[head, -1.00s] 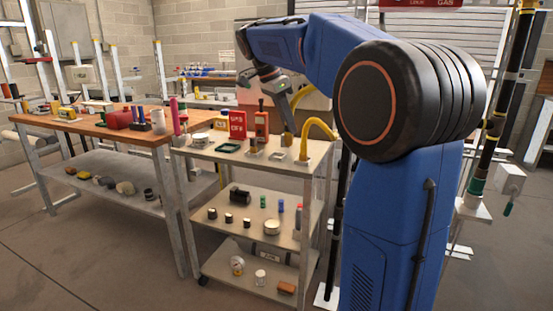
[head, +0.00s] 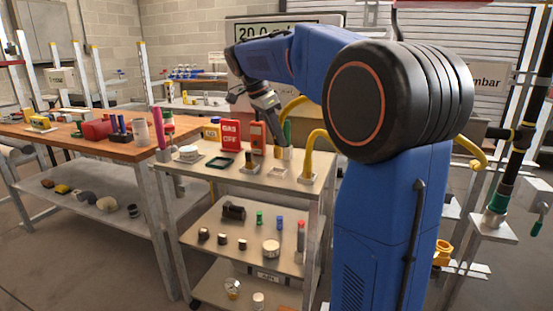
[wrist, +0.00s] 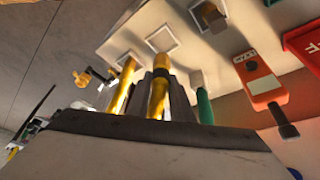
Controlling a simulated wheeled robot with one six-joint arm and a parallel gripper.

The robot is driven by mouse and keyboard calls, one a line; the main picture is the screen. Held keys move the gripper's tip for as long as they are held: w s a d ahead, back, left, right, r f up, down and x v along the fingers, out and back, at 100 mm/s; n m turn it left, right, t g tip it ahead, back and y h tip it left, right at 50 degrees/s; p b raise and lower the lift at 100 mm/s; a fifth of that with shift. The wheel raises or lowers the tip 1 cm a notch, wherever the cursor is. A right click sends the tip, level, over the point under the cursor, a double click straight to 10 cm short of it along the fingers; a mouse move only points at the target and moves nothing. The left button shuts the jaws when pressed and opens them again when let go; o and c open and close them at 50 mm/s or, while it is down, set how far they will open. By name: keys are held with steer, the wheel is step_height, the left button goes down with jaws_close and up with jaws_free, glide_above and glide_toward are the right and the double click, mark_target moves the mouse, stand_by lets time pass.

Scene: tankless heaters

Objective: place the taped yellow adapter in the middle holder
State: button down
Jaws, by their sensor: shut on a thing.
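The taped yellow adapter (wrist: 159,78) is between my gripper's grey fingers (wrist: 158,92) in the wrist view, with a black band around it. My gripper (head: 273,110) is shut on it above the back of the cart top, and I cannot make the adapter out clearly in the head view. The middle holder (head: 278,172) is a pale square that looks empty. It also shows in the wrist view (wrist: 163,38), just beyond the adapter's end, apart from it as far as I can tell. A short upright piece stands in the left holder (head: 249,169). A bent yellow pipe (head: 318,137) stands in the right holder.
Behind the holders stand an orange meter (head: 257,133), a red sign (head: 230,133) and a green cylinder (head: 287,133). A dark green frame (head: 220,163) lies left on the cart top. The wooden table (head: 70,145) is farther left.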

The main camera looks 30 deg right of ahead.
mark_target(275, 147)
steer(key=shift+f, duration=3)
steer(key=c, duration=1.6)
jaws_free()
steer(key=shift+f, duration=0.1)
steer(key=shift+o, duration=0.2)
steer(key=v, duration=1.2)
steer(key=s+a+f+n+t+y, duration=0.1)
steer(key=s+a+f+n, duration=0.2)
steer(key=s+f+n, duration=0.3)
steer(key=s+a+f+n+t+y, duration=0.2)
steer(key=s+a+f+n, duration=0.2)
steer(key=s+f+n, duration=0.3)
steer(key=s+a+f+n+t+y, duration=0.1)
steer(key=s+a+f+n, duration=0.3)
steer(key=s+f, duration=0.9)
steer(key=s+n+t, duration=0.1)
steer(key=s+n, duration=0.1)
steer(key=s, duration=0.2)
steer(key=shift+s+f+y, duration=0.15)
steer(key=shift+s+y, duration=0.15)
steer(key=shift+s, duration=0.1)
